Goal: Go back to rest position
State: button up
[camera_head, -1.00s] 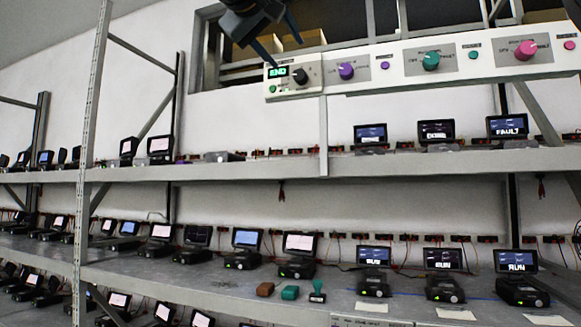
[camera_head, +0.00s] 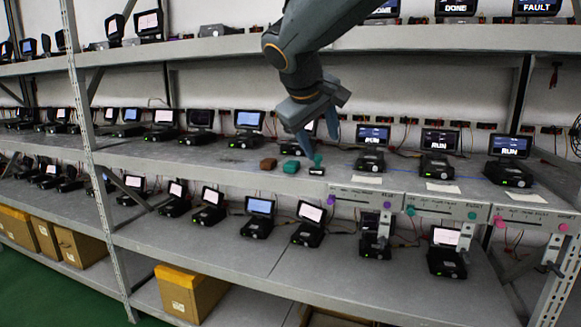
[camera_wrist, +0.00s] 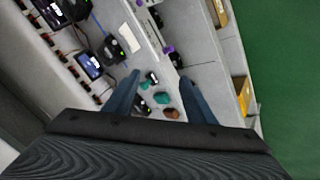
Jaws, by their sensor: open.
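My gripper (camera_head: 318,143) hangs down from my arm in front of the middle shelf, its fingers apart. In the wrist view my gripper (camera_wrist: 154,92) is also open, with nothing held between its two blue-grey fingers. Beyond the fingers lie a teal stamp (camera_head: 317,168), a teal block (camera_head: 291,167) and a brown block (camera_head: 268,164) on the middle shelf. The teal block (camera_wrist: 162,98) and the brown block (camera_wrist: 171,113) show between the fingers in the wrist view. My arm hides part of the shelf behind it.
Devices with screens line the shelves; three on the right, such as one (camera_head: 371,148), read RUN. A panel with coloured knobs (camera_head: 447,207) runs along the middle shelf's front edge. Cardboard boxes (camera_head: 190,291) stand on the bottom shelf. The green floor (camera_head: 60,300) is clear at lower left.

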jog(key=s+d+f+m+g, duration=0.1)
jog(key=s+d+f, duration=0.25)
jog(key=f, duration=0.35)
jog(key=s+d+f+m+g+y, duration=0.1)
jog(key=s+d+f+g, duration=0.1)
jog(key=s+f, duration=0.35)
jog(key=s+d+f+m+g, duration=0.1)
jog(key=s+d+f, duration=0.15)
jog(key=f, duration=0.55)
jog(key=s+d+f+m+g+y, duration=0.1)
jog(key=s+d+f, duration=0.1)
jog(key=s+f, duration=0.4)
jog(key=s+d+f+m+g+y, duration=0.1)
jog(key=s+d+f+m+g, duration=0.1)
jog(key=s+f, duration=0.4)
jog(key=shift+s+d, duration=0.35)
jog(key=shift+s, duration=0.35)
